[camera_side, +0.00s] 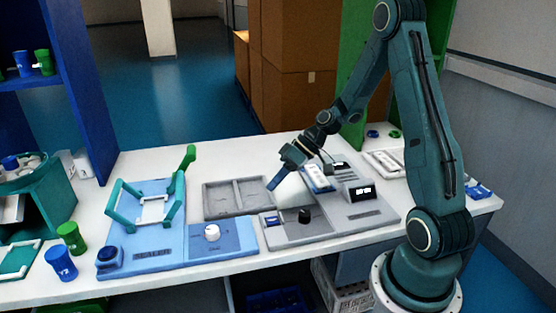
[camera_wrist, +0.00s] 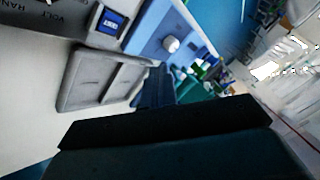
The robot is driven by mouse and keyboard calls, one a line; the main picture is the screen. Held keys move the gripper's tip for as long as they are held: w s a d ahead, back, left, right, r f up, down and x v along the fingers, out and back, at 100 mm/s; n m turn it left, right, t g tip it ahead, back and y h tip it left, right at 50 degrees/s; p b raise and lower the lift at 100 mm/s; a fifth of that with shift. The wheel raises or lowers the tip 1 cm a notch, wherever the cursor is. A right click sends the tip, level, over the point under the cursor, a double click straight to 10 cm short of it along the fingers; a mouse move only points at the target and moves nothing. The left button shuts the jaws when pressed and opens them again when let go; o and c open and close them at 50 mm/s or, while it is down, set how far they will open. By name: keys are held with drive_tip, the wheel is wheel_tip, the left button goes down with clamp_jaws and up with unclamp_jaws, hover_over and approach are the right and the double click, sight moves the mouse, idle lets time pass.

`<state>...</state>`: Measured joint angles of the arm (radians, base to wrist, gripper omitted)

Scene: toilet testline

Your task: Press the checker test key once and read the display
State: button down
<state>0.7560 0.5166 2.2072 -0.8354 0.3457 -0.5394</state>
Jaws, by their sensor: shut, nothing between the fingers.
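The checker (camera_side: 345,226) is a grey sloped unit on the white table, with a black knob (camera_side: 305,215) and a small blue key (camera_side: 272,221) at its front left. The blue key also shows in the wrist view (camera_wrist: 111,23), beside partly cut-off "VOLT RANGE" lettering. A black display (camera_side: 360,192) on the checker is lit with white characters too small to read. My gripper (camera_side: 273,184) is shut and empty, pointing down and left above the grey tray, behind the blue key and apart from it. Its dark fingers show in the wrist view (camera_wrist: 155,88).
The grey two-compartment tray (camera_side: 236,211) lies left of the checker. A blue sealer (camera_side: 150,254) with a green lever frame stands further left, joined by a blue panel (camera_side: 238,238) with a white knob. Green and blue cups (camera_side: 61,263) stand at the left.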

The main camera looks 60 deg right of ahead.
drive_tip(key=shift+w+d+f, duration=0.1)
drive_tip(key=shift+d+f, duration=0.15)
drive_tip(key=shift+f, duration=0.1)
idle(0.3)
approach(267, 221)
drive_tip(key=shift+a+r+x, duration=0.15)
drive_tip(key=shift+x, duration=0.65)
drive_tip(key=shift+a+r+x, duration=0.1)
drive_tip(key=shift+a+x, duration=0.05)
drive_tip(key=shift+x, duration=0.65)
drive_tip(key=shift+a+r+x, duration=0.15)
drive_tip(key=shift+x, duration=0.65)
drive_tip(key=shift+w+f, duration=0.1)
drive_tip(key=shift+f, duration=0.7)
idle(1.4)
drive_tip(key=shift+r, duration=0.8)
idle(0.4)
drive_tip(key=shift+r, duration=2.5)
